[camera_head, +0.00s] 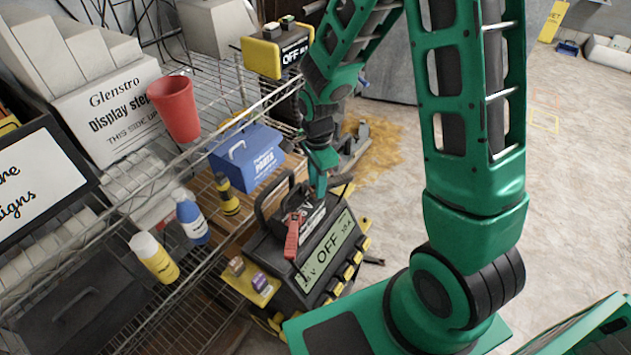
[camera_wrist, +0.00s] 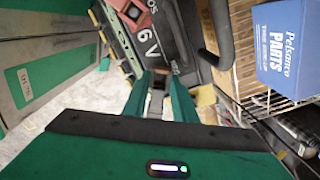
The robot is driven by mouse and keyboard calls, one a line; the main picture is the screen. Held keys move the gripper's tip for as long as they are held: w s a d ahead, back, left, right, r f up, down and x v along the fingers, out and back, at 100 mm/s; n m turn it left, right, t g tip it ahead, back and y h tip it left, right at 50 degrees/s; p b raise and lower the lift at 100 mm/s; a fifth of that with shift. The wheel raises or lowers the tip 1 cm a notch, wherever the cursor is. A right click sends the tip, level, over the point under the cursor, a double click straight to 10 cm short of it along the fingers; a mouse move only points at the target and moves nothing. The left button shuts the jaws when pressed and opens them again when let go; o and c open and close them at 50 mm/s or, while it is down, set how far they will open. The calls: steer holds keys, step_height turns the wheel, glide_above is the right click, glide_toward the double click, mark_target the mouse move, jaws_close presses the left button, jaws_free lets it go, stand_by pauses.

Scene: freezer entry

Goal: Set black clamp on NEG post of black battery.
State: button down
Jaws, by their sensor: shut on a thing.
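The black battery (camera_wrist: 172,38), marked 6 V, has a black carry handle (camera_head: 266,203). In the head view it sits behind the sloped OFF panel, partly covered by my arm. A red clamp (camera_head: 293,236) is at its POS end; it also shows at the top of the wrist view (camera_wrist: 132,14). My gripper (camera_head: 320,185) is low over the battery's other end, shut on the black clamp (camera_wrist: 157,86), which is dark and mostly hidden between the green fingers. A small copper-coloured piece (camera_wrist: 176,67) shows just beyond the fingertips. I cannot tell whether the clamp touches the NEG post.
The black-and-yellow unit with the OFF panel (camera_head: 328,250) stands beside a wire shelf. The shelf holds a blue PARTS box (camera_head: 247,157), a red cup (camera_head: 175,108) and bottles (camera_head: 154,258). Another OFF unit (camera_head: 278,50) stands at the back. Open floor lies to the right.

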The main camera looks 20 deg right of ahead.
steer(key=shift+f, duration=0.9)
steer(key=c, duration=1.4)
jaws_free()
steer(key=shift+o, duration=0.2)
steer(key=shift+r, duration=0.1)
step_height(320, 180, up, 10)
steer(key=shift+r, duration=0.25)
